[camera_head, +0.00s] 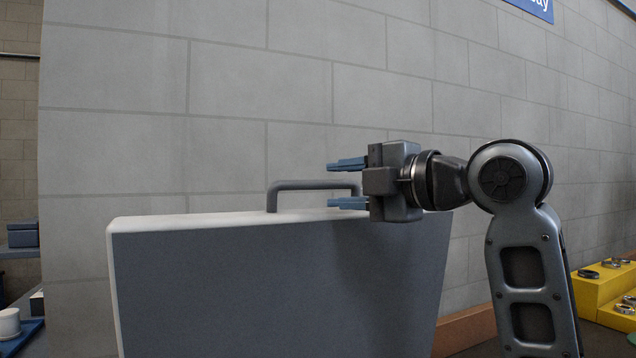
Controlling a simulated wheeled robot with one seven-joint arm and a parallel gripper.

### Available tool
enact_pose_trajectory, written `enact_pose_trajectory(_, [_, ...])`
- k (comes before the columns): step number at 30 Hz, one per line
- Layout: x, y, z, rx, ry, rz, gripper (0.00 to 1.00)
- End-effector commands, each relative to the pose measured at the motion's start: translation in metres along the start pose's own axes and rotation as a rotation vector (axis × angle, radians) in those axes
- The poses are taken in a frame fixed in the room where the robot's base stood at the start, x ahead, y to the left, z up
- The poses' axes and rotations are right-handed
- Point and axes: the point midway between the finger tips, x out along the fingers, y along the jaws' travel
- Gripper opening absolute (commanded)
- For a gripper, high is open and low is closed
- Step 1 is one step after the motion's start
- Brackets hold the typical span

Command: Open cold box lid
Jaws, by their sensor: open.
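A large grey panel (250,285) of the cold box stands nearly upright at the lower middle, with a pale rim (200,221) along its top and left edges. I cannot tell whether this panel is the raised lid or the box's side. A dark grey bar handle (300,185) rises above the top rim. My gripper (346,183) is open, with its blue fingers pointing left. One finger is above the handle's right end and one below it. Contact with the handle cannot be made out. The lower part of the box is out of frame.
A grey block wall (220,110) stands behind the box. A yellow stepped stand (600,293) with several metal rings is at the far right. At the left edge are a blue bin (22,236) and a white cylinder (9,323) on a blue surface. The space above the handle is clear.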

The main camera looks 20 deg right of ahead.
Motion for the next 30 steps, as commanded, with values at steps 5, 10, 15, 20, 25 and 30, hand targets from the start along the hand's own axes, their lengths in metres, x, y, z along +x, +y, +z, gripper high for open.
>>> enact_pose_trajectory(5, [0.029, 0.001, -0.001, 0.003, 0.002, -0.001, 0.42])
enact_pose_trajectory(10, [0.045, 0.001, 0.000, 0.002, 0.001, -0.001, 0.42])
enact_pose_trajectory(15, [0.051, 0.000, 0.000, 0.002, 0.000, 0.001, 0.42])
enact_pose_trajectory(20, [0.051, 0.000, 0.000, 0.002, 0.000, 0.001, 0.42])
enact_pose_trajectory(25, [0.051, 0.000, 0.000, 0.002, 0.000, 0.001, 0.29])
enact_pose_trajectory(30, [0.050, 0.000, 0.000, 0.002, 0.000, 0.001, 0.13])
